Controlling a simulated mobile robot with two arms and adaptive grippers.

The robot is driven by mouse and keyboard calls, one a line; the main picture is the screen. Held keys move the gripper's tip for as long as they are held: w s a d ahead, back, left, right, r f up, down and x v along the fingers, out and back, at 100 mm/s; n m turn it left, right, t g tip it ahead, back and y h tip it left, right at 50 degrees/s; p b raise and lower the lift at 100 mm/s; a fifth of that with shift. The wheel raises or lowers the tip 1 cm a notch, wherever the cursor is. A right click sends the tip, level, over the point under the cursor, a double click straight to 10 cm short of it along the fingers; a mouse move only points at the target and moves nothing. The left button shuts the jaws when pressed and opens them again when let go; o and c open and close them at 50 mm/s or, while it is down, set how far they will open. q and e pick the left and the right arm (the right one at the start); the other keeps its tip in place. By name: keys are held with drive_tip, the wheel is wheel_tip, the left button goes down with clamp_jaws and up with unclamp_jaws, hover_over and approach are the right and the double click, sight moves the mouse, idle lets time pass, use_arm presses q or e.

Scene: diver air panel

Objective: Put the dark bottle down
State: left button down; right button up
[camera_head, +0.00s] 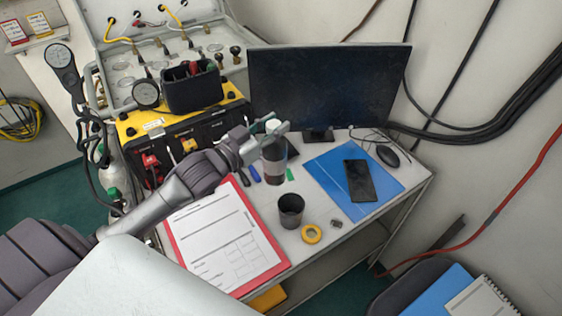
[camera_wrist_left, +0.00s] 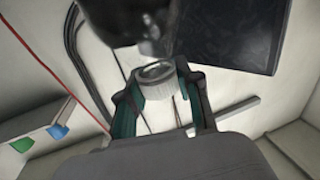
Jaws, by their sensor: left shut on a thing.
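The dark bottle (camera_head: 274,163) with a pale cap stands about upright over the back middle of the white desk, in front of the monitor. My left gripper (camera_head: 277,127) reaches in from the left and is shut on the bottle's cap end. In the left wrist view the pale ribbed cap (camera_wrist_left: 156,82) sits between the two fingers, with the blurred dark bottle body (camera_wrist_left: 140,25) beyond it. I cannot tell whether the bottle's base touches the desk (camera_head: 325,222). My right gripper is not in view.
A red clipboard (camera_head: 225,240) lies left, a blue folder (camera_head: 338,181) with a phone (camera_head: 359,181) right. The monitor (camera_head: 325,88) is behind. Small blue and green items lie beside the bottle.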

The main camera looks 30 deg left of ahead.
sight(274, 147)
use_arm(q)
wheel_tip(274, 147, down, 6)
drive_tip(key=shift+f+p, duration=0.1)
drive_tip(key=shift+p, duration=0.35)
drive_tip(key=shift+f, duration=0.15)
drive_tip(key=shift+f, duration=0.15)
drive_tip(key=c, duration=0.8)
unclamp_jaws()
drive_tip(key=shift+s, duration=0.1)
